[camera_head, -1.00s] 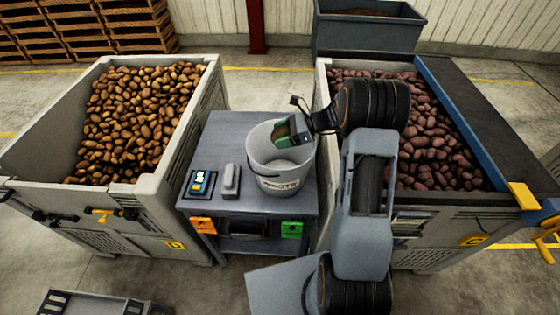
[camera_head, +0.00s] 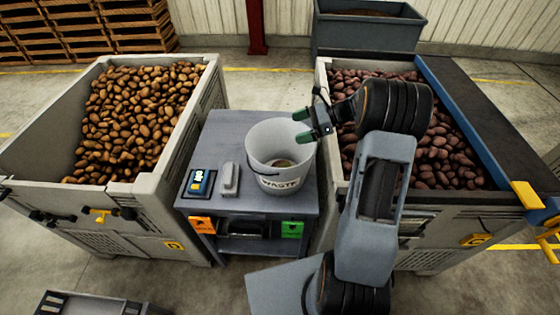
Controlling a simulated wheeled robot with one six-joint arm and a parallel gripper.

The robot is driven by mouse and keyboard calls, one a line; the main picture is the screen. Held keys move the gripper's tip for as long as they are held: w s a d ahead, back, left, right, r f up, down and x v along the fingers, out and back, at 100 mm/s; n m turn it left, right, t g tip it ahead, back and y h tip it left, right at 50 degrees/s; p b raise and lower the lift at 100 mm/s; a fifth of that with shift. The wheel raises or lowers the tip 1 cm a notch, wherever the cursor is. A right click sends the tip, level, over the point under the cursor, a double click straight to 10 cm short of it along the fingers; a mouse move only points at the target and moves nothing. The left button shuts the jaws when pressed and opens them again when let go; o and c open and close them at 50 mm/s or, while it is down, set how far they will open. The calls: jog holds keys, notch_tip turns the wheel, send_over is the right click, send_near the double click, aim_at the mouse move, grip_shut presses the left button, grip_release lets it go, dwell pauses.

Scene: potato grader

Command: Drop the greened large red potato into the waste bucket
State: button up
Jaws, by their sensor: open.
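The white waste bucket (camera_head: 262,165), lettered "WASTE", stands upright on a grey side table between the two big bins. A small brownish potato-like shape (camera_head: 282,163) lies at its bottom; at this size I cannot make out its colour or any greening. My gripper (camera_head: 301,126) is open and empty. Its two green-tipped fingers are spread and point left at the bucket's right back rim. From this view I cannot tell how far above the rim they are.
A bin of brown potatoes (camera_head: 206,80) stands left and a bin of red potatoes (camera_head: 325,75) right, under my arm. On the table (camera_head: 222,129) lie a blue-and-yellow device (camera_head: 199,182) and a grey one (camera_head: 229,179). A dark crate (camera_head: 85,303) is at the lower left.

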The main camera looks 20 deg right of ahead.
jog(key=v, duration=0.7)
jog(key=shift+b, duration=0.45)
jog(key=shift+r, duration=0.1)
jog(key=s+a+r+n+g+h, duration=0.2)
jog(key=s+a+r+n+h, duration=0.1)
jog(key=s+a+n+h, duration=0.55)
jog(key=s+a+n+t+h, duration=0.3)
jog(key=s+n+h, duration=0.2)
jog(key=s+n, duration=0.7)
jog(key=shift+a+r+t, duration=0.25)
jog(key=shift+a+t, duration=0.05)
jog(key=shift+a, duration=0.1)
